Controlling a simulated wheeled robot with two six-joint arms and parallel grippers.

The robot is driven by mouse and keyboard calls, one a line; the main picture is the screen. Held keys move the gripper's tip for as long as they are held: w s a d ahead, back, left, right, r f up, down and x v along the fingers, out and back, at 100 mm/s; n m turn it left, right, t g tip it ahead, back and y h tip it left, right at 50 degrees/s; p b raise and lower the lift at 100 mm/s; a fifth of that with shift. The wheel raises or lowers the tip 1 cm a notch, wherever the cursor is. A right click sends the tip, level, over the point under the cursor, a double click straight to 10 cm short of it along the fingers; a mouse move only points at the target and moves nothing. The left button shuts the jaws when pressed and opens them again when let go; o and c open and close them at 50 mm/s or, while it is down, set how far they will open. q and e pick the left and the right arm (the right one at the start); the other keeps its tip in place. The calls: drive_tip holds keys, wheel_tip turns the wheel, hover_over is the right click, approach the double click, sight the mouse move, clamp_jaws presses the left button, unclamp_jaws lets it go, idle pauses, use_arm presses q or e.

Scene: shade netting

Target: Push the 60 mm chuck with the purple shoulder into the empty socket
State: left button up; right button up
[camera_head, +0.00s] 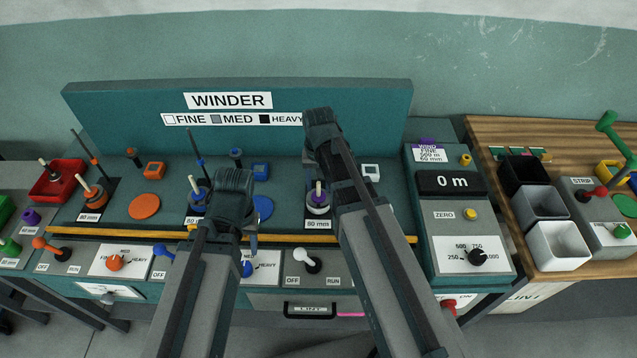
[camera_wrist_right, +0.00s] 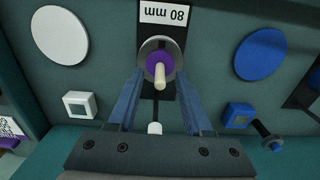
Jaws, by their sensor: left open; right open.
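A chuck with a purple shoulder and a cream pin (camera_head: 319,192) stands upright in a pale ring at the right winding station, behind an 80 mm label (camera_head: 318,224). In the right wrist view the purple chuck (camera_wrist_right: 152,59) sits within a grey ring (camera_wrist_right: 148,45); how deep it sits I cannot tell. My right gripper (camera_wrist_right: 161,74) is open, its fingers on either side of the pin, with no clear contact. In the head view its fingers are largely hidden by its own arm. My left gripper (camera_head: 236,182) is over the middle station and hides part of it.
The winder panel (camera_head: 365,100) rises behind the stations. An orange chuck (camera_head: 94,196) stands at the left station. Another purple piece (camera_head: 31,217) lies at far left. A counter box (camera_head: 450,212) and bins (camera_head: 558,243) stand right. Knobs line the front.

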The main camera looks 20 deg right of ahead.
use_arm(q)
wheel_tip(320, 180, up, 14)
drive_tip(key=p, duration=1.3)
drive_tip(key=shift+f, duration=0.2)
use_arm(e)
wheel_tip(320, 180, up, 14)
drive_tip(key=shift+f, duration=0.2)
use_arm(q)
wheel_tip(320, 180, down, 2)
drive_tip(key=shift+f+b, duration=0.1)
drive_tip(key=shift+b, duration=0.8)
use_arm(e)
drive_tip(key=s+a+f+n+h, duration=0.1)
drive_tip(key=s+a+f+n, duration=0.1)
drive_tip(key=s+a+n, duration=0.5)
drive_tip(key=s+a, duration=0.3)
drive_tip(key=s, duration=0.4)
drive_tip(key=shift+s+a, duration=0.15)
drive_tip(key=shift+a, duration=0.1)
use_arm(q)
drive_tip(key=shift+c, duration=0.4)
